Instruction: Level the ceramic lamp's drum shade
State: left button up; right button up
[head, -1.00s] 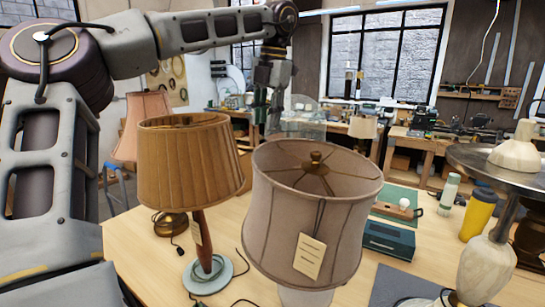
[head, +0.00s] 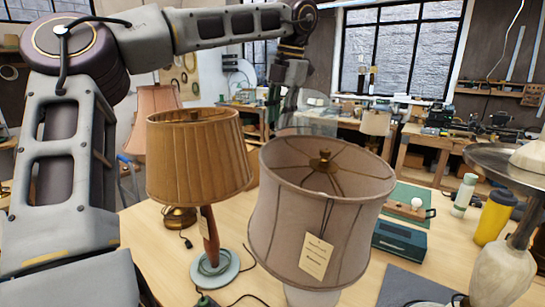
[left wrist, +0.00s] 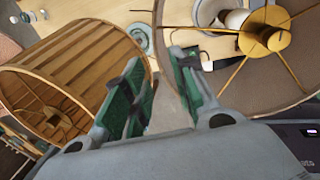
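The ceramic lamp's drum shade (head: 285,235) is greyish-beige, open at the top, with brass spokes and a finial. It stands in the middle foreground of the head view, and its rim slopes down to the right. A paper tag (head: 316,257) hangs on its front. Only a bit of the pale lamp base (head: 312,297) shows below it. In the left wrist view the brass spokes (left wrist: 262,36) show at the upper right. My left gripper (head: 281,105) is behind and above the shade, pointing down. Its green-padded fingers (left wrist: 158,88) are apart and empty, between two shades. My right gripper is out of view.
A pleated tan-shaded lamp (head: 197,160) stands close on the left, with a pink shade (head: 150,118) behind it. A teal box (head: 399,238), yellow bottle (head: 493,218) and another marble-like lamp base (head: 503,272) stand on the right. Cords lie on the wooden table.

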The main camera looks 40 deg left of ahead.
aim_at(272, 162)
pick_arm(q)
jog(key=f, duration=0.4)
jog(key=a+f+p, duration=0.1)
jog(key=f, duration=0.3)
jog(key=a+f, duration=0.1)
jog(key=f, duration=0.3)
jog(key=shift+s+a+p, duration=0.15)
jog(key=shift+s+p, duration=0.05)
jog(key=shift+p, duration=0.15)
grip_shut()
